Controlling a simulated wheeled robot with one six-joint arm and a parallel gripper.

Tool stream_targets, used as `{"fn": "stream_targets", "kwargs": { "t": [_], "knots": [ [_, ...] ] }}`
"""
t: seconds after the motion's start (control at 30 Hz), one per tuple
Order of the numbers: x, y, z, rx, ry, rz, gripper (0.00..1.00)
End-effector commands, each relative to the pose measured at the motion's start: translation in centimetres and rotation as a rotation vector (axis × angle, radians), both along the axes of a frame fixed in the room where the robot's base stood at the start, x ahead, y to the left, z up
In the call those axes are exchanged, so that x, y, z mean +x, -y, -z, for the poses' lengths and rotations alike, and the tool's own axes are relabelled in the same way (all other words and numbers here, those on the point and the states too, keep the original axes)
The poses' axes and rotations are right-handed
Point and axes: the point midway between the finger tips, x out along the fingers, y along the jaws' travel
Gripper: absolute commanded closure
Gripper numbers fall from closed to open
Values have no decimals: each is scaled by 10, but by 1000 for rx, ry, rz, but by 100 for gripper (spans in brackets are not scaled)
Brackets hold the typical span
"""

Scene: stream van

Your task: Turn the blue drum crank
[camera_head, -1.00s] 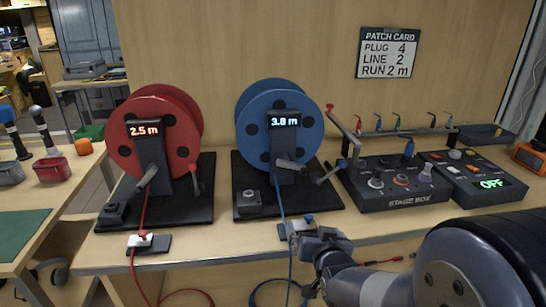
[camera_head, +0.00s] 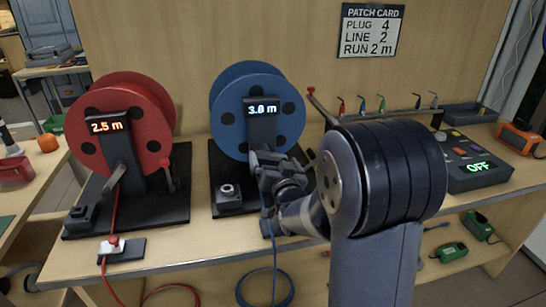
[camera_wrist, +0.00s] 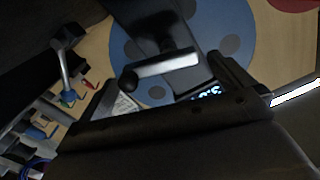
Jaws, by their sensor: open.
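The blue drum (camera_head: 234,117) stands upright on a black base, with a lit length display (camera_head: 263,109) reading about 3.0 m. My gripper (camera_head: 262,165) is in front of the drum's dark post and hides its crank in the head view. In the wrist view, the crank (camera_wrist: 166,67), a pale bar with a dark round knob (camera_wrist: 129,80), lies across the gap between the two fingers. The gripper (camera_wrist: 168,88) is open around that area; I cannot tell whether a finger touches the crank. The blue drum face (camera_wrist: 222,25) shows behind it.
The red drum (camera_head: 140,105), reading 2.5 m, stands to the left with its own crank. My arm covers the stage box. A dark unit (camera_head: 475,160) showing OFF is at right. The patch card (camera_head: 371,30) hangs behind. Red and blue cables hang off the bench front.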

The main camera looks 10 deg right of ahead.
Motion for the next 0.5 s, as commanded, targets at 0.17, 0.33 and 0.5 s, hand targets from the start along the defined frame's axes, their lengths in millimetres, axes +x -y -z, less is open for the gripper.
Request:
{"fn": "stream_targets", "kwargs": {
  "t": [0.17,0.33,0.5],
  "knots": [
    [17,0,0,0,0,0,0],
    [21,0,0,0,0,0,0],
    [21,0,0,0,0,0,0]
  ]
}}
